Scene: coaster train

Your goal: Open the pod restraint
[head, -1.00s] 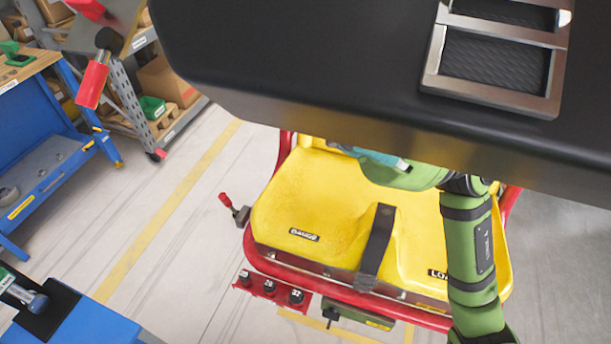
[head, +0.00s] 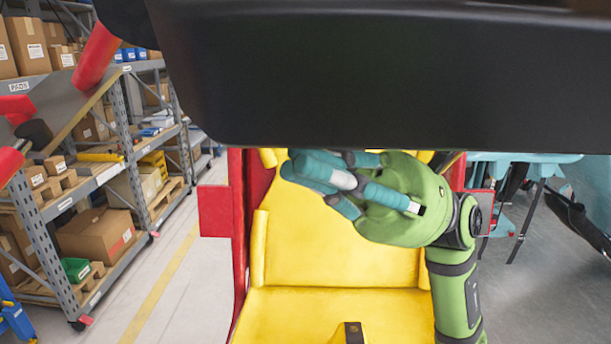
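The pod's yellow seat (head: 340,255) stands in a red frame (head: 243,215) in the middle of the head view. A large black smooth body (head: 380,80) crosses the top of the view above the seat; I cannot tell whether it is the pod restraint. My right gripper (head: 338,180), with teal fingers on a green hand, is in front of the seat's back, just under the black body's lower edge. Its fingers look bent, and nothing is clearly seen between them. Whether it touches the black body cannot be told. My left gripper is not in view.
Shelves with boxes (head: 95,235) stand at the left, with a clear floor strip and yellow line (head: 165,285) beside the pod. Red handles (head: 97,55) hang at the upper left. Teal equipment (head: 525,165) stands behind at the right.

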